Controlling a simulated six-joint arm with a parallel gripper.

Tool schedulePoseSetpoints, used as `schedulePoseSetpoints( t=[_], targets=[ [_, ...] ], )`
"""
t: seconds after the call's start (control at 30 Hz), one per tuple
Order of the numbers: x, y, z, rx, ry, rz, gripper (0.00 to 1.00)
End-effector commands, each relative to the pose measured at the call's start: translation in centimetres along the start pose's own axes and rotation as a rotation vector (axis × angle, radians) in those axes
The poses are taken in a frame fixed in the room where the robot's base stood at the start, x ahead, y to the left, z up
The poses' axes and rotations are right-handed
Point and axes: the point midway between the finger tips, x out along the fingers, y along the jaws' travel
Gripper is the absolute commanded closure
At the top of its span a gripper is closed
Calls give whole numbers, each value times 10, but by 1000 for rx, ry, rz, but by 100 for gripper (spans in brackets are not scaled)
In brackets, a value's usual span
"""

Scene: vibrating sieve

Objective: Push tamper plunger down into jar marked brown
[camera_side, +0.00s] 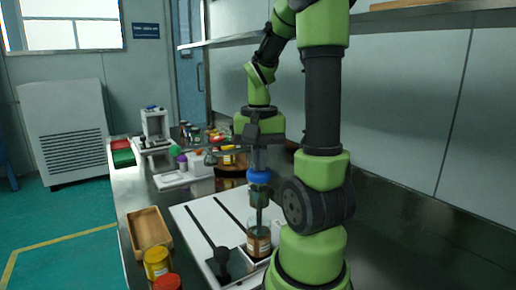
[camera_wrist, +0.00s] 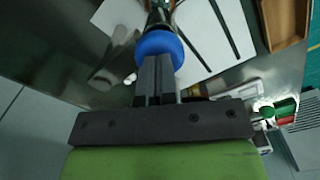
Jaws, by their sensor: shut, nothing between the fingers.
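The glass jar (camera_side: 258,242) with a brown label stands upright on the white board. The tamper has a blue top (camera_side: 259,177) and a dark shaft (camera_side: 260,212) that runs down to the jar's mouth. How deep the plunger sits inside is hard to tell. My gripper (camera_side: 259,166) points down above the jar, shut and empty, with its fingertips at the blue top. In the wrist view the shut fingers (camera_wrist: 158,66) overlap the blue top (camera_wrist: 160,45); whether they press on it is unclear. The jar is mostly hidden there.
The white board (camera_side: 185,214) also holds a dark tamper-like tool (camera_side: 222,258) and thin dark rods. A wooden tray (camera_side: 149,228), a yellow jar (camera_side: 157,262) and a red-topped jar (camera_side: 168,282) stand left. Jars and equipment crowd the back of the bench.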

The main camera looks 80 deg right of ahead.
Motion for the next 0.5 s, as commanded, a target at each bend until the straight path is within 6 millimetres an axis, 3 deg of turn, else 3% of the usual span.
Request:
schedulePoseSetpoints(
  t=[0.5],
  targets=[
    [7, 0, 1, 1, -2, 0, 100]
  ],
)
